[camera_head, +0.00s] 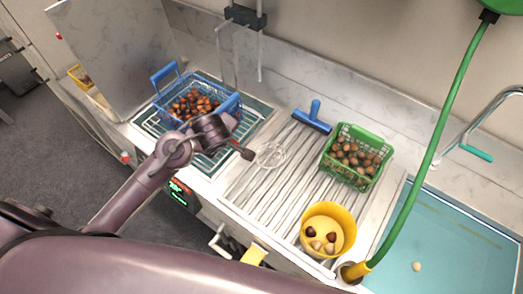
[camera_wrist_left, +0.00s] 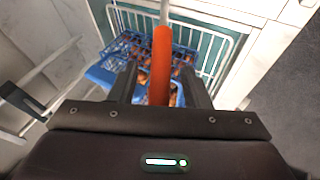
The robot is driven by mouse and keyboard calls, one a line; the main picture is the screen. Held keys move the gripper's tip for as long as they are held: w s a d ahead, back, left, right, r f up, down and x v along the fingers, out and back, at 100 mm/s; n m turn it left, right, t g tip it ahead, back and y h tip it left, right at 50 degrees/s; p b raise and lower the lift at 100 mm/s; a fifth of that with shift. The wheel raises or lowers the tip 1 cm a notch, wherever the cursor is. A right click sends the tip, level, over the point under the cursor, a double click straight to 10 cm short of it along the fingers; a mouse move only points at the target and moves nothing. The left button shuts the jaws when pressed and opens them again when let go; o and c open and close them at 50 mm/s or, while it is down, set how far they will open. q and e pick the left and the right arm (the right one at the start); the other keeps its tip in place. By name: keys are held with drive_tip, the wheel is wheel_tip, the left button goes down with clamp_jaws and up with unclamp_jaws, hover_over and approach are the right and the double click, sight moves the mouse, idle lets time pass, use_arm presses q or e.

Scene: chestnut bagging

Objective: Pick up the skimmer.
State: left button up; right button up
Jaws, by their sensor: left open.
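The skimmer's round wire head (camera_head: 270,155) shows over the grooved draining board in the head view, just right of my left gripper (camera_head: 240,141). In the left wrist view an orange handle (camera_wrist_left: 161,62) with a grey rod at its top, which looks like the skimmer's handle, runs between the two dark fingers of my left gripper (camera_wrist_left: 163,85). The fingers are apart on either side of it, with gaps visible. In the head view the handle is mostly hidden by my left wrist. My right gripper is not in view.
A blue basket (camera_head: 158,76) of chestnuts stands on a rack at the left. A green basket (camera_head: 361,180), a yellow bowl (camera_head: 345,212) and a blue-handled tool (camera_head: 312,118) are on the draining board (camera_head: 268,197). A green hose (camera_head: 440,130) hangs at the right, beside the sink.

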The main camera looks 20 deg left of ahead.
use_arm(q)
drive_tip(key=shift+s+d+r, duration=0.1)
drive_tip(key=shift+s+d, duration=0.05)
drive_tip(key=c, duration=0.6)
clamp_jaws()
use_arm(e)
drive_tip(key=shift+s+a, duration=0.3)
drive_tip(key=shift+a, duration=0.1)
use_arm(q)
drive_tip(key=shift+r, duration=0.1)
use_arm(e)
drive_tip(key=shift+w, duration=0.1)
